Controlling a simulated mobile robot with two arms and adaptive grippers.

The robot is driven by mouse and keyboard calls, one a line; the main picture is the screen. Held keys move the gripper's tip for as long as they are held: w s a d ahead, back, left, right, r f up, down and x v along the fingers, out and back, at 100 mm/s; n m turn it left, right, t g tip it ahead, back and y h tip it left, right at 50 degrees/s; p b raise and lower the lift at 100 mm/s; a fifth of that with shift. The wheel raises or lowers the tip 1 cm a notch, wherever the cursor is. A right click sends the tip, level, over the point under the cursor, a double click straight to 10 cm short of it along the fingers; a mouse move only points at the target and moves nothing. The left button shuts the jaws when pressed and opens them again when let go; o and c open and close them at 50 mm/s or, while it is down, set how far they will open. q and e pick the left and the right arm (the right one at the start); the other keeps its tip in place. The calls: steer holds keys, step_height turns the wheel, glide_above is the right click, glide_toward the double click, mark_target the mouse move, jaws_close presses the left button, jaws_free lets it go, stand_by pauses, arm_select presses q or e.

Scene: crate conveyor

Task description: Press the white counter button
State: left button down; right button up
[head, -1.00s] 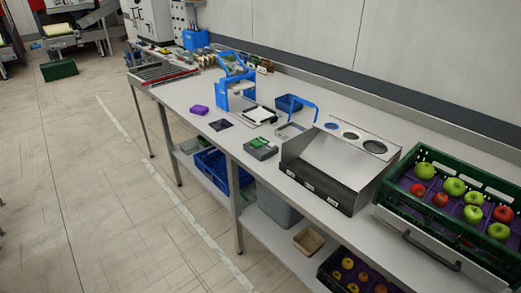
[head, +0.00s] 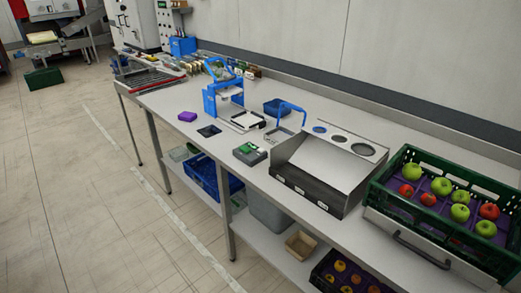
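I cannot make out a white button for certain at this size. A small dark grey box with a green top (head: 250,153) sits near the front edge of the steel counter (head: 180,101). A blue frame device (head: 210,103) stands behind it to the left, with a white-and-black tray (head: 246,121) at its foot. A sloped metal bin unit (head: 318,165) with round openings in its top stands to the right of the box. Neither of my grippers is in view.
A green crate of apples (head: 376,200) stands at the right end. A purple block (head: 187,116), a flat black pad (head: 209,131) and a blue bin (head: 283,107) are on the counter. A lower shelf holds a blue crate (head: 208,177). The floor (head: 90,200) at left is open.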

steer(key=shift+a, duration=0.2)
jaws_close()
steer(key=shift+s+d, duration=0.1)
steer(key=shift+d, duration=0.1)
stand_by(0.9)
